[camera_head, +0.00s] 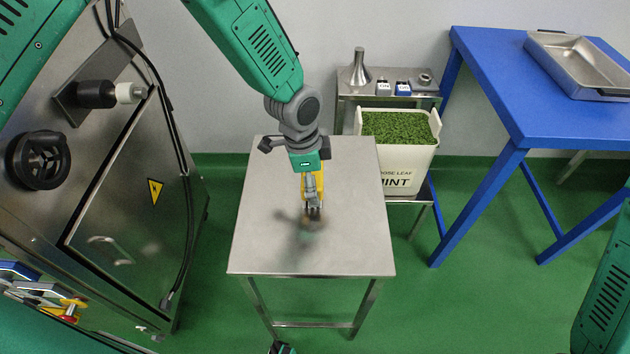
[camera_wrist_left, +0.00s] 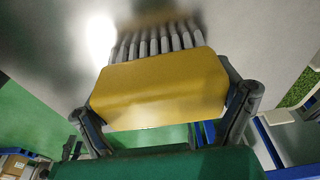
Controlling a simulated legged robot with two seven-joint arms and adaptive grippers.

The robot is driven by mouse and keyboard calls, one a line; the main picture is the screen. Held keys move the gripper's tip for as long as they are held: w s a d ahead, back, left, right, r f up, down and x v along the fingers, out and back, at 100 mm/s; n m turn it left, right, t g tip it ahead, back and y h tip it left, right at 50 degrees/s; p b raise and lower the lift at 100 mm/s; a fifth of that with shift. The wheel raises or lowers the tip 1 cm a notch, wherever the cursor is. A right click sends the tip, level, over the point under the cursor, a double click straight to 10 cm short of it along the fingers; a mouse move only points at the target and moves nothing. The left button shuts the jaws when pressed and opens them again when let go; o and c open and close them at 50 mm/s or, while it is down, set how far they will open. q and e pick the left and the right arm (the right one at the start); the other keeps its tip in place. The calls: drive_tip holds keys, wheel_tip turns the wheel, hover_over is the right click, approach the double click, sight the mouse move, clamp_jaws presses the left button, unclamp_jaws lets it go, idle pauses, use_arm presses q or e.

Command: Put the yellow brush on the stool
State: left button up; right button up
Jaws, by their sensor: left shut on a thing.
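The stool (camera_head: 350,240) is a square steel-topped stand in the middle of the head view, and its top is bare around my gripper. My left gripper (camera_head: 313,208) points down over the middle of the stool top. It is shut on the yellow brush (camera_wrist_left: 160,88), with one finger at each end of its yellow block. In the left wrist view grey bristles (camera_wrist_left: 158,42) stick out from the block towards the steel surface. In the head view the brush is mostly hidden by the gripper. I cannot tell whether the bristles touch the stool.
A steel machine (camera_head: 130,210) stands close on the left. Behind the stool on the right, a small steel rack (camera_head: 420,100) holds a white mint bin (camera_head: 410,155) and small items. A blue table (camera_head: 500,75) with a metal tray (camera_head: 540,50) is at the right. Green floor lies between.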

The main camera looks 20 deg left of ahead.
use_arm(q)
drive_tip(key=o, duration=0.7)
drive_tip(key=shift+o, duration=1.1)
drive_tip(key=shift+d, duration=0.1)
drive_tip(key=r, duration=0.4)
drive_tip(key=a+r+p, duration=0.1)
drive_tip(key=r, duration=0.3)
drive_tip(key=a+r+p, duration=0.1)
drive_tip(key=r, duration=0.3)
drive_tip(key=shift+s, duration=0.35)
